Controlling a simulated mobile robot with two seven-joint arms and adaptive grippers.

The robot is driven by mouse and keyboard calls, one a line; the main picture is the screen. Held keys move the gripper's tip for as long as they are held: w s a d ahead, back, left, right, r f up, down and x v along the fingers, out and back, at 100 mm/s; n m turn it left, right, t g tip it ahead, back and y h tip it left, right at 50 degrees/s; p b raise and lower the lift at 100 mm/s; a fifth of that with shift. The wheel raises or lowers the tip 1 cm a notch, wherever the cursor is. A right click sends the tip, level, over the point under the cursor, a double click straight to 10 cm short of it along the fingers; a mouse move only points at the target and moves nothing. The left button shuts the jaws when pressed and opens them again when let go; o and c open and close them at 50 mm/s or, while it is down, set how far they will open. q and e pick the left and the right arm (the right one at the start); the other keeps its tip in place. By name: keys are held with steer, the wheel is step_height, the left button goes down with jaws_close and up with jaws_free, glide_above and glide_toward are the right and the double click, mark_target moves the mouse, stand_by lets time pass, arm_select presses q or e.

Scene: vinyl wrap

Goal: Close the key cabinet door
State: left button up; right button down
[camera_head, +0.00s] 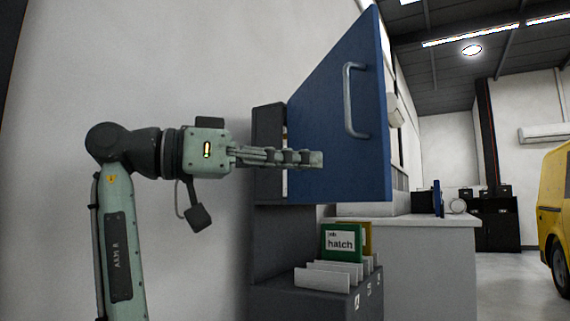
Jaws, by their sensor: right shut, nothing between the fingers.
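The key cabinet (268,140) is a dark box on the pale wall. Its blue door (330,95) stands open, swung out from the wall, with a metal bar handle (348,105) on the face I see. My right gripper (318,159) is shut and empty, its fingers pointing right. It overlaps the lower left part of the door in the picture, below and left of the handle. I cannot tell whether it touches the door. The gripper and door hide much of the cabinet's inside. My left gripper is not in view.
Below the door, a dark stand (278,292) holds white dividers and a green "hatch" booklet (342,242). A grey counter (425,255) stands behind it. A yellow van (556,220) is at the far right. Open floor lies between counter and van.

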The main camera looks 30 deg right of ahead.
mark_target(379, 164)
steer(key=x, duration=0.9)
steer(key=shift+d+f, duration=0.1)
steer(key=shift+d, duration=0.15)
